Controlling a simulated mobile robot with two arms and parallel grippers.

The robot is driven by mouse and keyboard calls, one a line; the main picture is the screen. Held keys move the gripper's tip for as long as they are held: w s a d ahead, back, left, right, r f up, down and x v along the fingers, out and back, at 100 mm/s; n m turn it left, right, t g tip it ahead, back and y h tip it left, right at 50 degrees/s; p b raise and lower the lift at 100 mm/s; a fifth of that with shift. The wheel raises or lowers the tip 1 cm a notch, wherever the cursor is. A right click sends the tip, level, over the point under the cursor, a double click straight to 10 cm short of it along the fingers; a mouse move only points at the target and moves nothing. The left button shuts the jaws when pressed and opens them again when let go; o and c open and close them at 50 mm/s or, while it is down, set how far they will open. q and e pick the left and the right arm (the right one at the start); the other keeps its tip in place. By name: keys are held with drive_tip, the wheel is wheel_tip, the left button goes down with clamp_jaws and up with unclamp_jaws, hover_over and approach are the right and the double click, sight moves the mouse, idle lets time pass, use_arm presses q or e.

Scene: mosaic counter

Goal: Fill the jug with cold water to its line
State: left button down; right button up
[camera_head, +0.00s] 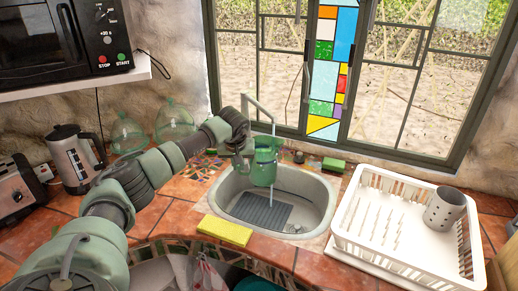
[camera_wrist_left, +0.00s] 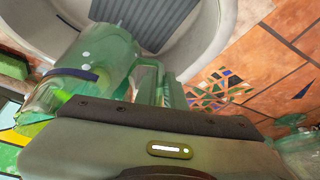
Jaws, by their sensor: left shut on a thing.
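The green see-through jug (camera_head: 265,168) hangs upright over the sink (camera_head: 318,215), under the spout of the tap (camera_head: 258,108). In the left wrist view the jug (camera_wrist_left: 110,55) shows a dark blue band around its side. My left gripper (camera_head: 246,163) is shut on the jug's handle, at the jug's left side; its fingers also show in the left wrist view (camera_wrist_left: 165,88). A thin line runs down from the spout to the jug, but I cannot tell clearly whether it is water. The water level cannot be read. My right gripper is not in view.
A yellow sponge (camera_head: 224,230) lies at the sink's front left edge, a green one (camera_head: 333,164) behind it. A white dish rack (camera_head: 400,262) with a grey cup (camera_head: 444,207) stands right. A kettle (camera_head: 74,160), toaster (camera_head: 18,190) and glass bottles (camera_head: 173,122) stand left.

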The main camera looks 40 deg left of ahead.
use_arm(q)
drive_tip(key=shift+w+r, duration=0.2)
drive_tip(key=shift+w, duration=0.9)
drive_tip(key=s+p, duration=0.1)
drive_tip(key=s, duration=0.3)
drive_tip(key=shift+s, duration=0.3)
drive_tip(key=shift+w+d, duration=0.1)
